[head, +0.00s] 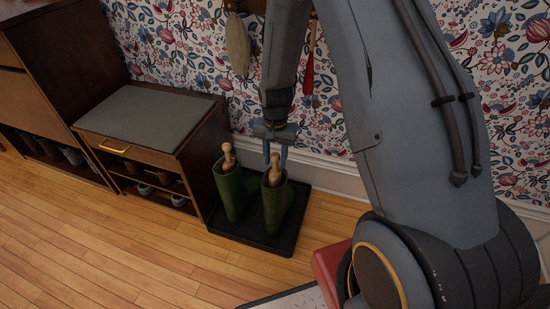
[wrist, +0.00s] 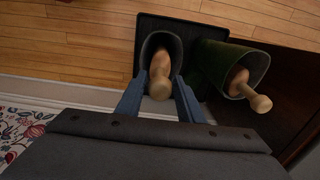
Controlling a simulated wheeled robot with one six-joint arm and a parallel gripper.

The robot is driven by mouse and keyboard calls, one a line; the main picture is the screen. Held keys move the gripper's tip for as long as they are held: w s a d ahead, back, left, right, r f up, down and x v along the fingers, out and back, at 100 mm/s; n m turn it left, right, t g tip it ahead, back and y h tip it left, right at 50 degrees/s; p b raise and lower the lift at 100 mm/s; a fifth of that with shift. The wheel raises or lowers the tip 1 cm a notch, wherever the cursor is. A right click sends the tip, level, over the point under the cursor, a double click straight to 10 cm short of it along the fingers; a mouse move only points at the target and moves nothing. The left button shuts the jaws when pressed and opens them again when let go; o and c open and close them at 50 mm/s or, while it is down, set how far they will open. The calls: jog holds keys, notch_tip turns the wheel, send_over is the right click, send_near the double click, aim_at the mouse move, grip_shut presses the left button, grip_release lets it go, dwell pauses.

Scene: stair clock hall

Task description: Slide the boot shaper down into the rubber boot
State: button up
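Two green rubber boots stand upright side by side on a black tray (head: 250,241). The right boot in the head view (head: 276,208) has a pale wooden boot shaper (head: 274,174) in its opening, with the knob sticking up above the rim. In the wrist view this shaper (wrist: 160,72) stands in the dark boot mouth (wrist: 147,45). My gripper (head: 275,162) points down over this boot. Its two blue fingers (wrist: 159,93) are apart on either side of the knob, with gaps visible. The shaper's lower part is hidden inside the boot.
The other boot (head: 231,193) holds a similar wooden shaper (head: 228,160), close beside my gripper. A cushioned shoe bench (head: 150,117) stands left of the tray. The floral wall is close behind. Wooden floor (head: 130,250) lies clear in front.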

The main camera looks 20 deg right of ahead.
jog(key=shift+o, duration=0.7)
notch_tip(320, 180, up, 13)
jog(key=p, duration=0.2)
jog(key=s+a+r+n, duration=0.3)
jog(key=s+r, duration=0.3)
jog(key=s, duration=0.2)
jog(key=s+a+r+n, duration=0.3)
jog(key=s+r, duration=0.3)
jog(key=s, duration=0.2)
jog(key=s+a+r+n, duration=0.3)
jog(key=s+r, duration=0.3)
jog(key=s, duration=0.3)
jog(key=shift+n+y, duration=0.3)
jog(key=shift+n, duration=0.1)
jog(key=shift+r, duration=0.1)
